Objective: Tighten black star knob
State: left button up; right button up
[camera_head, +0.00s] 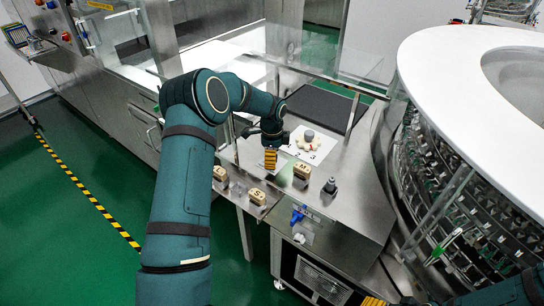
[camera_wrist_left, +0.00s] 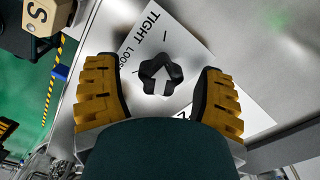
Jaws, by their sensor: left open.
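The black star knob (camera_wrist_left: 160,75) sits on a white plate (camera_wrist_left: 205,58) printed with TIGHT and LOOSE. A white arrow on the knob points up and slightly right in the left wrist view. My left gripper (camera_wrist_left: 158,98) is open, with one yellow finger on each side of the knob and a gap to both. In the head view my left gripper (camera_head: 270,160) is over a white plate on the steel bench and hides the knob there. A yellow tip of my right gripper (camera_head: 373,301) shows at the bottom edge; its jaws are mostly out of frame.
A grey knob (camera_head: 330,186) and a blue handle (camera_head: 298,214) are nearer. The round washer (camera_head: 450,180) fills the right.

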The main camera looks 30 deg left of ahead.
pick_arm(q)
notch_tip(320, 180, up, 12)
dwell(0.6)
dwell(0.4)
